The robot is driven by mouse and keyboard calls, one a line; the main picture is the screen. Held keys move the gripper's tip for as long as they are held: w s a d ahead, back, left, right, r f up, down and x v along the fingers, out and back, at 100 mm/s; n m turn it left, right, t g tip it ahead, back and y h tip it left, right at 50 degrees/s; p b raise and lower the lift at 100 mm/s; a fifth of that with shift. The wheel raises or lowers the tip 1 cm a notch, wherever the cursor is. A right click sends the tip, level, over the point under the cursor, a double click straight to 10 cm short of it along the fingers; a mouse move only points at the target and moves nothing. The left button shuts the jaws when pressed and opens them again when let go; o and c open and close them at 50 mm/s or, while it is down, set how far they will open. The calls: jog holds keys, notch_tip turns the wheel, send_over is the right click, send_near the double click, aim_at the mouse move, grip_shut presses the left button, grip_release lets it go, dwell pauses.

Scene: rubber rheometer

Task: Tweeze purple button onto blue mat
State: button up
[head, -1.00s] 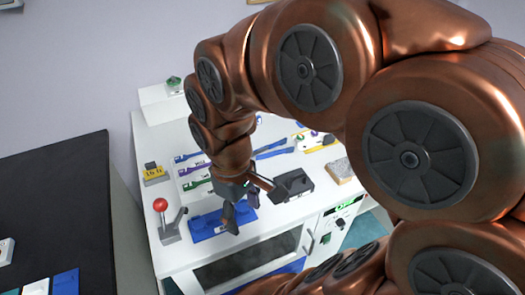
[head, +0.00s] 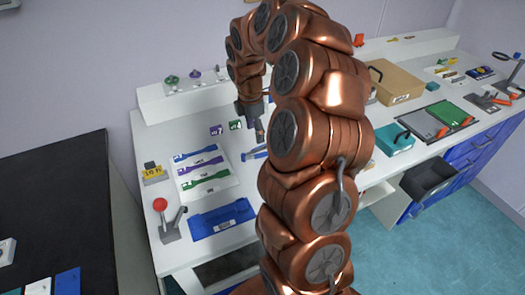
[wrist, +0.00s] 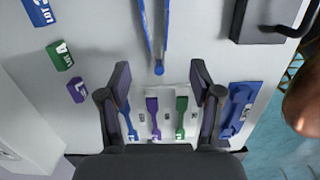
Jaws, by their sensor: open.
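A small purple piece (head: 194,75), perhaps the button, sits on the raised white shelf at the back in the head view; it is too small to identify surely. The blue mat (head: 222,219) lies flat near the table's front edge and also shows in the wrist view (wrist: 238,110). Blue tweezers (wrist: 155,32) lie on the table, partly hidden by my arm in the head view (head: 254,153). My gripper (wrist: 161,76) is open and empty above the table. In the wrist view the end of the tweezers appears between its fingers; in the head view its fingers (head: 257,131) are partly hidden.
Blue, purple and green strips lie on a white sheet (head: 208,192). Several lot tags (head: 215,130) stand behind it.

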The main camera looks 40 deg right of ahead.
aim_at(260, 149)
jog(key=shift+w+d+f, duration=0.15)
jog(key=shift+d, duration=0.35)
jog(key=shift+f, duration=0.15)
jog(key=shift+d+f+b, duration=0.2)
jog(key=shift+f+b, duration=0.65)
jog(key=shift+f, duration=1.35)
jog(key=shift+d+f+b, duration=0.2)
jog(key=shift+f+b, duration=0.65)
jog(key=shift+f, duration=1.3)
jog(key=c, duration=0.7)
notch_tip(260, 149, up, 12)
jog(key=p, duration=0.5)
